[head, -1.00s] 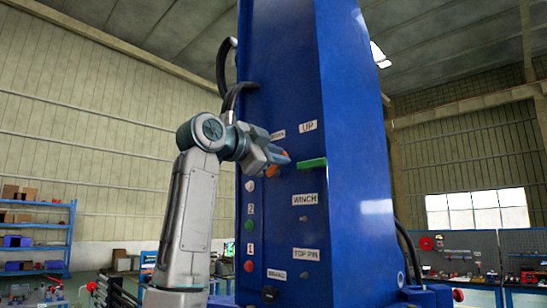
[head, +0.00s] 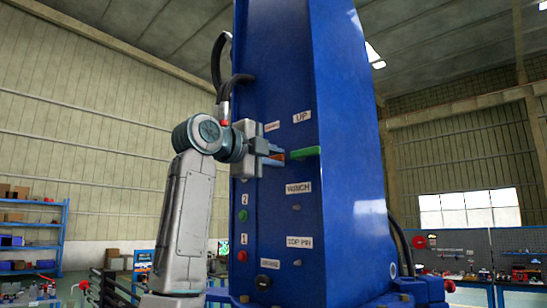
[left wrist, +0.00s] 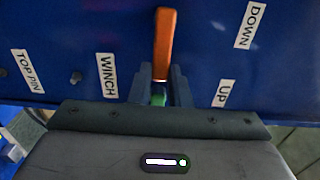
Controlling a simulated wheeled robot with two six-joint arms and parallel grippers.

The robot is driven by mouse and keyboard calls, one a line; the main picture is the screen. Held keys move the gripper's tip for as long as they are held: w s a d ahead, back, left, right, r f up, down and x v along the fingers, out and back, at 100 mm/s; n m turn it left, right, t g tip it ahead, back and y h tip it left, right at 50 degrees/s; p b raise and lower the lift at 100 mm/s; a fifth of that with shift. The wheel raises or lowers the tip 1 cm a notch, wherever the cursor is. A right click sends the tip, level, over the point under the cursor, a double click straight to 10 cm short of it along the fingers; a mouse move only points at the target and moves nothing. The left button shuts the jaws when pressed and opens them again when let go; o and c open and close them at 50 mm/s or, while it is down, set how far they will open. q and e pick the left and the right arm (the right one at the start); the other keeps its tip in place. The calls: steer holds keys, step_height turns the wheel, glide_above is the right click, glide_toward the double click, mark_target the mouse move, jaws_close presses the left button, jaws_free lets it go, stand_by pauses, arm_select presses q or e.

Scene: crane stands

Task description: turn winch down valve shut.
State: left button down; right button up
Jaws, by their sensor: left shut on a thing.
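The winch down valve has an orange lever (head: 278,155) on the blue stand (head: 345,130), under the left of two upper labels. In the left wrist view the orange lever (left wrist: 164,40) runs up from between the fingertips, near the DOWN label (left wrist: 249,25). My left gripper (head: 272,156) is shut on the orange lever; its fingers also show in the left wrist view (left wrist: 160,85). The fingers hide part of the lever. My right gripper is in neither view.
A green lever (head: 306,152) sits close right of the fingertips, under the UP label (head: 301,116). The WINCH label (head: 298,188) and small knobs lie below. Black hoses (head: 221,70) curve above my left wrist. Blue shelves (head: 35,240) stand far left.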

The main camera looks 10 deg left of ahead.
arm_select(q)
steer(key=shift+f, duration=0.15)
steer(key=c, duration=1.5)
jaws_free()
steer(key=shift+c, duration=0.2)
steer(key=shift+o, duration=0.9)
steer(key=shift+s, duration=0.1)
steer(key=shift+s+a, duration=0.15)
steer(key=b+v, duration=0.5)
steer(key=v, duration=0.5)
steer(key=shift+s, duration=0.15)
